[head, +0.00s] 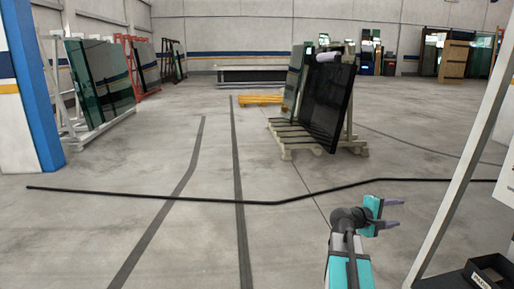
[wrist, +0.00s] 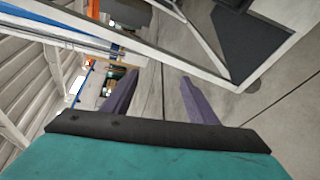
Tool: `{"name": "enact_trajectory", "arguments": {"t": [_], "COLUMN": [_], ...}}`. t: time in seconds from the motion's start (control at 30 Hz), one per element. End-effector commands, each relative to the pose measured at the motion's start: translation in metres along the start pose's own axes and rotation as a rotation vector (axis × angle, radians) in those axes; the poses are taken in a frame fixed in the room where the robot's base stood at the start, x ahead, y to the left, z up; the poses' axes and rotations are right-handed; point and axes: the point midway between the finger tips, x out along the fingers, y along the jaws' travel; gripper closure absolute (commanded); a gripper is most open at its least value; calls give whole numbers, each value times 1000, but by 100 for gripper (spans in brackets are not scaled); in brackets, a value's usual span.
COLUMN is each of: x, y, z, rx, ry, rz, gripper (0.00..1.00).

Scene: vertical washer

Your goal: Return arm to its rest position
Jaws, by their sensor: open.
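My gripper (head: 393,213) shows at the lower right of the head view, at the end of my teal and grey arm. Its two purple fingers point to the right and stand apart. In the wrist view my gripper (wrist: 160,92) is also open, with nothing between the fingers. It is in free air and touches nothing that I can see. Beyond the fingers the wrist view shows a tilted scene with a pale metal frame (wrist: 130,38) and the grey floor (wrist: 165,110).
A pale slanted post (head: 462,180) rises right of my gripper, with a black open box (head: 492,272) near its foot. A black cable (head: 150,196) crosses the floor. A rack with dark glass panels (head: 328,103) stands ahead; another rack (head: 70,125) stands left by a blue pillar (head: 32,85).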

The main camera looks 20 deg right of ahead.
Motion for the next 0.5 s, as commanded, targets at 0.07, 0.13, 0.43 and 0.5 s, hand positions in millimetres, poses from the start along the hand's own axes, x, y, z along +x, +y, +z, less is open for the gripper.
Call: {"name": "enact_trajectory", "arguments": {"t": [0.07,0.13,0.43,0.5], "x": [-12,-22,-71,-84], "y": [-28,-52,-161,-188], "z": [-21,-38,-91,-100], "rx": [-26,-44,-113,-129], "ry": [32,58,152,170], "rz": [-31,-61,-198,-234], "gripper": [47,47,47,47]}}
